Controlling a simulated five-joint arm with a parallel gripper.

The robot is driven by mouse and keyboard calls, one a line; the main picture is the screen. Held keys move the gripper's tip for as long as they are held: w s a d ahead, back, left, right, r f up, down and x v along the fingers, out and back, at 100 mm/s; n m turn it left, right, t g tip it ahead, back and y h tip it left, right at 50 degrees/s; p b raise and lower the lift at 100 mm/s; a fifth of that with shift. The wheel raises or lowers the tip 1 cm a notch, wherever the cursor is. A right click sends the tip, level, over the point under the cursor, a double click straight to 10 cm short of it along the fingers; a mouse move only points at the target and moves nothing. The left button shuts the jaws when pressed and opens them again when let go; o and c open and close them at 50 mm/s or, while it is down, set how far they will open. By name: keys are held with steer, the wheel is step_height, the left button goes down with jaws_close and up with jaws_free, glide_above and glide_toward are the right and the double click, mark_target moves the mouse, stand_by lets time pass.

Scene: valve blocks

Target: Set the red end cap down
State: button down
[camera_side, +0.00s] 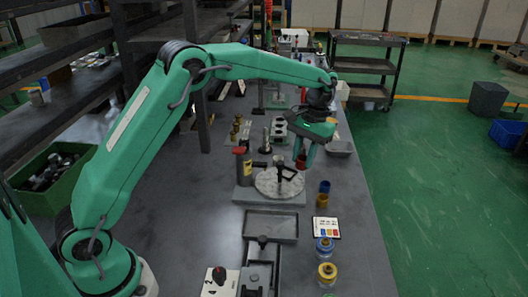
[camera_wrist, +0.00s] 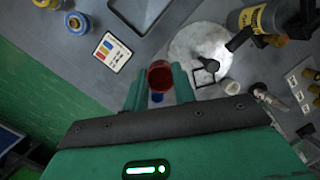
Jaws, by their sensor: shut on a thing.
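The red end cap (camera_side: 301,160) is held between the fingertips of my gripper (camera_side: 305,152), above the bench near the right edge of the round pale plate (camera_side: 265,184). In the wrist view the red cap (camera_wrist: 160,75) sits between the two teal fingers (camera_wrist: 160,84), its round end facing the camera. The fingers are shut on it. A bit of blue (camera_wrist: 157,97) shows between the fingers in the wrist view.
A black-handled fitting (camera_side: 283,175) stands on the round plate. A card with coloured bars (camera_side: 326,228) and jars with blue (camera_side: 325,244) and yellow (camera_side: 327,270) tops lie along the right side. An empty grey tray (camera_side: 271,227) sits in front. Bench right of the card is clear.

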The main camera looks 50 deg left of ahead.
steer(key=shift+w+r, duration=0.15)
steer(key=shift+w, duration=0.05)
steer(key=w+a+f, duration=0.1)
steer(key=a+f, duration=0.1)
steer(key=a, duration=0.1)
steer(key=w+a+f, duration=0.2)
steer(key=a, duration=0.2)
steer(key=w+a+f, duration=0.1)
steer(key=a+f, duration=0.2)
steer(key=shift+w+a, duration=0.25)
steer(key=shift+w, duration=0.15)
steer(key=shift+f, duration=0.1)
steer(key=shift+w+x, duration=0.2)
steer(key=shift+x, duration=0.75)
steer(key=shift+w+x, duration=0.2)
steer(key=shift+x, duration=0.7)
steer(key=shift+f, duration=0.25)
steer(key=c, duration=1.1)
jaws_free()
steer(key=shift+c, duration=0.2)
steer(key=shift+r, duration=0.15)
